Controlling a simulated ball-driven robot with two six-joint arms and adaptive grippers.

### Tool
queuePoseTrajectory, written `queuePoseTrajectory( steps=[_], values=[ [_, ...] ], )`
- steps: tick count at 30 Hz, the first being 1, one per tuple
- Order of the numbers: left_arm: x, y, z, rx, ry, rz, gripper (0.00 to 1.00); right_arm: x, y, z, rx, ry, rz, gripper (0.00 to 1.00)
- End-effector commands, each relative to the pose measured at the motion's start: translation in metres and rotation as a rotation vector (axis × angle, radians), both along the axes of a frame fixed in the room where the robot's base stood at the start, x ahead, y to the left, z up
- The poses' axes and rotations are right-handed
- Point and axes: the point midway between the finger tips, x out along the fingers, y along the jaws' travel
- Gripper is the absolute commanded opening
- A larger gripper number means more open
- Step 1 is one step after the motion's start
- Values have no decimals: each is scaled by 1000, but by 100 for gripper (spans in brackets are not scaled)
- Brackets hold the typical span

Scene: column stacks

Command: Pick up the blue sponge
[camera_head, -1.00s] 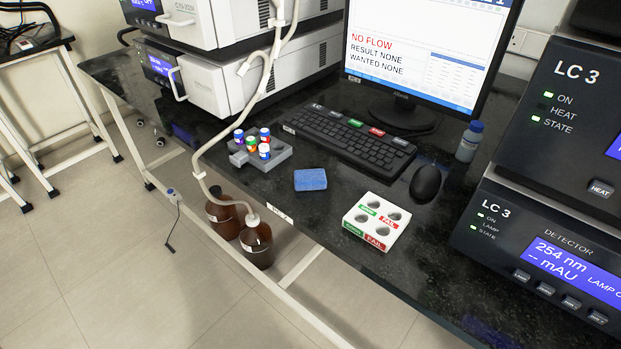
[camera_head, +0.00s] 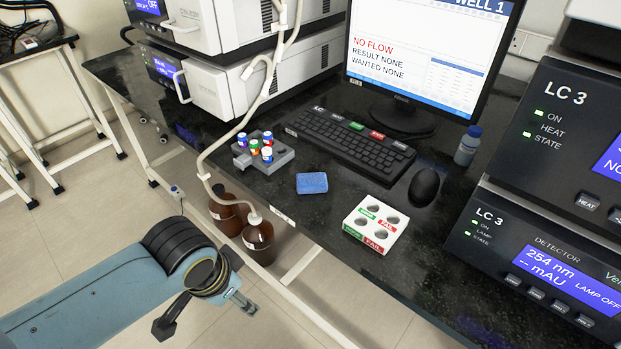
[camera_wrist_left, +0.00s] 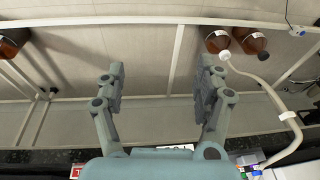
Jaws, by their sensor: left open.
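The blue sponge (camera_head: 312,183) lies flat on the black bench top, between the grey vial rack and the white block. Nothing touches it. My left gripper (camera_head: 238,297) is in front of the bench, over the floor, to the lower left of the sponge and well apart from it. In the left wrist view my left gripper (camera_wrist_left: 161,80) shows two spread fingers with nothing between them. I cannot make out the sponge in that view. My right gripper is not in view.
A grey rack with vials (camera_head: 268,158) stands left of the sponge, a white block with holes (camera_head: 376,222) to its right. A keyboard (camera_head: 352,140) and mouse (camera_head: 424,187) lie behind. Brown bottles (camera_head: 258,243) and a pale hose (camera_head: 204,150) are near the bench's front edge.

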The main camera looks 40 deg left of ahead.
Motion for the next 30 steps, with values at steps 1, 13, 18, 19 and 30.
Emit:
queuePoseTrajectory(
  steps=[1,13,18,19,30],
  values=[
    [5,-1,19,1,-11,-6,70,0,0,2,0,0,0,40],
    [57,-9,135,13,-4,-199,70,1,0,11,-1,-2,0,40],
    [91,-5,143,18,34,-332,70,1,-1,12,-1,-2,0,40],
    [98,-4,143,17,41,-356,70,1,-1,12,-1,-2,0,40],
    [208,23,166,-11,124,-691,70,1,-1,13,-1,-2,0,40]
  ],
)
